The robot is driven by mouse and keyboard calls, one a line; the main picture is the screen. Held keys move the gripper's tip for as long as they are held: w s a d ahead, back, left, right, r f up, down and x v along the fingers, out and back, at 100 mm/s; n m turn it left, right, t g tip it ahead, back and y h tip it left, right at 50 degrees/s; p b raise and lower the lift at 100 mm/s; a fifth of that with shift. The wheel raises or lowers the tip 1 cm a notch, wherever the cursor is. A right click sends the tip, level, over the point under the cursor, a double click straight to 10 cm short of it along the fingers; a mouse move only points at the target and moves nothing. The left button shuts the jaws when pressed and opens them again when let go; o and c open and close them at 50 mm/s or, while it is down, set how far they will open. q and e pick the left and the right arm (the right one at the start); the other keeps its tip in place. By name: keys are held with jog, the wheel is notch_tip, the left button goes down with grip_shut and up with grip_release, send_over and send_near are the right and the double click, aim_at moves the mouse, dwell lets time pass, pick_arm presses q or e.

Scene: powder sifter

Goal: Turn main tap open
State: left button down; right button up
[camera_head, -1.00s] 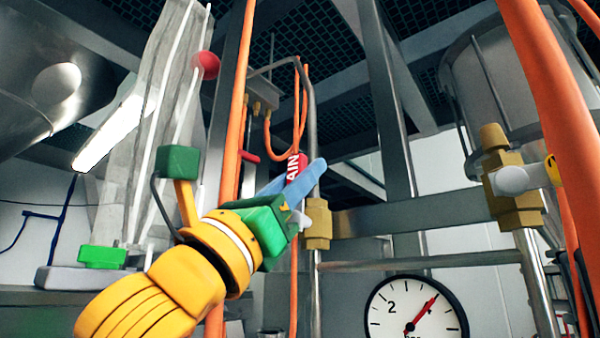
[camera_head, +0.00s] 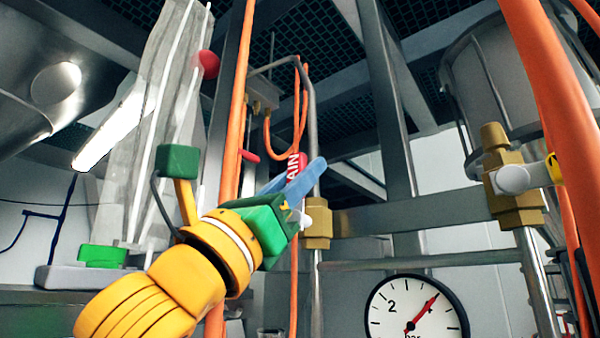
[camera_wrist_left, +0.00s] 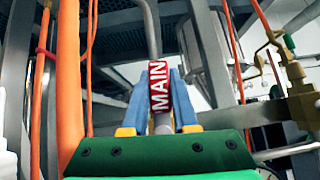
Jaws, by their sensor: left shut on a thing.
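The main tap has a red handle with white MAIN lettering (camera_head: 295,164), large in the left wrist view (camera_wrist_left: 158,85). Its brass valve body (camera_head: 317,228) sits on an upright metal pipe right of my gripper. My left gripper (camera_head: 304,170) has a green body and blue fingers, and its yellow wrist comes in from the lower left. In the left wrist view the fingers (camera_wrist_left: 161,78) stand on either side of the handle and are shut on it. The fingers hide part of the handle in the head view. My right gripper is out of view.
A pressure gauge (camera_head: 416,308) with a red needle is at the bottom right. Another brass valve (camera_head: 511,190) stands at the right. Orange hoses (camera_head: 237,110) run close by the gripper. A metal frame post (camera_head: 387,110) rises behind.

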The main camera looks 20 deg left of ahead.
pick_arm(q)
jog(key=shift+s+r+n+t+y, duration=0.1)
jog(key=shift+s+n+t+y, duration=0.05)
jog(key=shift+n+t+y, duration=0.2)
jog(key=shift+a+n+t+y, duration=0.2)
jog(key=shift+n+t+y, duration=0.05)
jog(key=shift+n+y, duration=0.45)
jog(key=shift+a+n+y, duration=0.15)
jog(key=shift+n+y, duration=0.1)
jog(key=c, duration=0.9)
grip_release()
jog(key=shift+o, duration=1.1)
jog(key=shift+r, duration=0.1)
jog(key=shift+s+a, duration=0.15)
jog(key=shift+s, duration=0.15)
jog(key=b+v, duration=0.5)
jog(key=v, duration=0.2)
jog(key=shift+b, duration=0.3)
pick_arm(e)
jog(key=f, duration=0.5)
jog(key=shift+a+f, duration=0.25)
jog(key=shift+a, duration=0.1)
